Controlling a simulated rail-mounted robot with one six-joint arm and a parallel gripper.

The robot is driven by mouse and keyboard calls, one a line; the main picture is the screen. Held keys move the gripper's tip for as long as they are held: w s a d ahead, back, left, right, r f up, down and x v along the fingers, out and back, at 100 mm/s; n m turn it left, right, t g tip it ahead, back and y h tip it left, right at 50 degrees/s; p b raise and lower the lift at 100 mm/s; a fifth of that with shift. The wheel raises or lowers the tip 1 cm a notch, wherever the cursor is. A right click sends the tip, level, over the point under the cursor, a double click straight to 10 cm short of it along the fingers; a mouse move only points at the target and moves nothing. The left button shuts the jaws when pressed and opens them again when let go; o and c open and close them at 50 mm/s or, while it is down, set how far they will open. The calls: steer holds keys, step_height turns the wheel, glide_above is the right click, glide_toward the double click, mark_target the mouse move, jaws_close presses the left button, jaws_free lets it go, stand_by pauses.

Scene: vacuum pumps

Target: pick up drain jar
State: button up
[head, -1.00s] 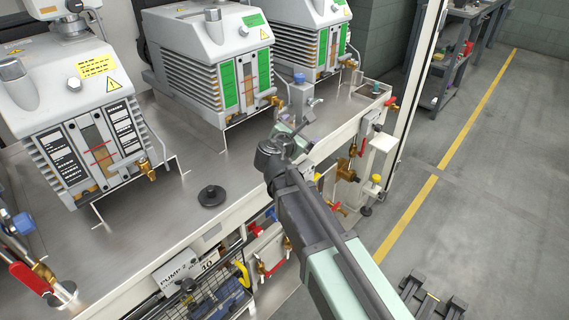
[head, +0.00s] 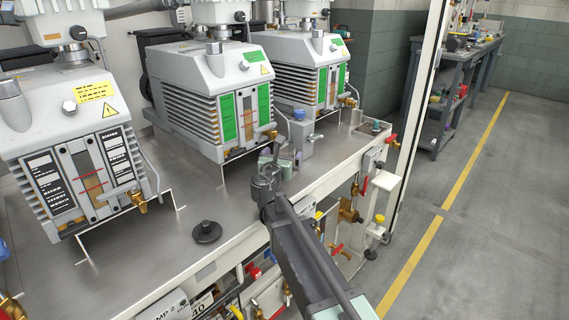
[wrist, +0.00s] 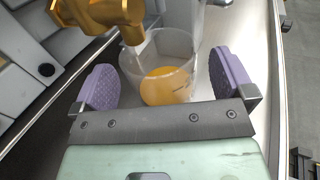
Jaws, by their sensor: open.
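The drain jar (wrist: 158,72) is a clear beaker with amber liquid in its bottom, seen from above in the wrist view. A brass drain tap (wrist: 105,16) hangs over its rim at the upper left. My gripper (wrist: 167,80) is open, with one purple pad to the left of the jar and one to the right. Gaps show between the pads and the jar wall. In the head view my gripper (head: 278,160) is at the front of the middle pump (head: 222,95), and I cannot make out the jar there.
The metal bench top (head: 150,255) carries three pumps in a row. A black round knob-like piece (head: 206,231) lies at its front. A grey block with a blue cap (head: 300,135) stands close to my gripper's right. Red-handled valves (head: 336,248) line the bench front.

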mark_target(285, 147)
steer(key=x, duration=0.2)
steer(key=shift+w+d, duration=0.1)
steer(key=shift+w, duration=0.3)
steer(key=c, duration=1.1)
steer(key=shift+r+p, duration=0.45)
steer(key=shift+p, duration=0.05)
steer(key=shift+c, duration=0.2)
steer(key=shift+r+p, duration=0.5)
steer(key=v, duration=1.3)
steer(key=shift+s+f+b, duration=0.3)
steer(key=shift+b, duration=0.05)
step_height(285, 147, up, 14)
steer(key=p, duration=1.4)
steer(key=shift+w, duration=0.25)
